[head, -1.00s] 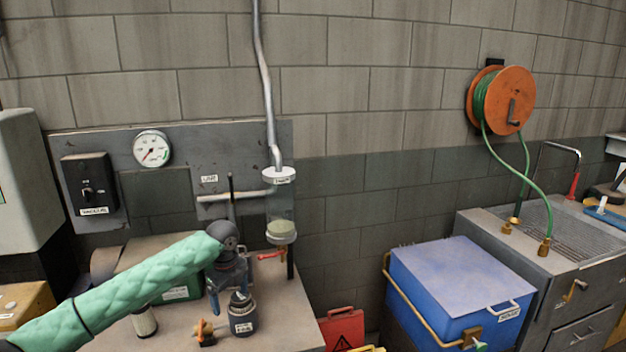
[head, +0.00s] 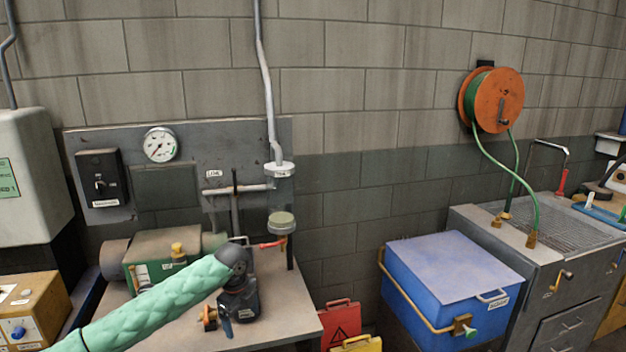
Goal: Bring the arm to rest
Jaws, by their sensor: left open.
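My left arm, in a green quilted sleeve, reaches in from the lower left of the head view. My left gripper (head: 228,318) hangs down from the dark wrist over the front part of the grey bench top (head: 275,300). It is open, and I see nothing held in it. Its body covers part of the bench behind it, and a dark jar there is hard to tell apart from it. My right gripper is out of view.
A green pump box (head: 160,250) stands behind my forearm. A clear filter cylinder (head: 281,205) on a pipe and a red-handled valve (head: 272,244) are right of the wrist. A blue chest (head: 450,270), red sign (head: 340,322) and yellow sign (head: 357,344) stand further right.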

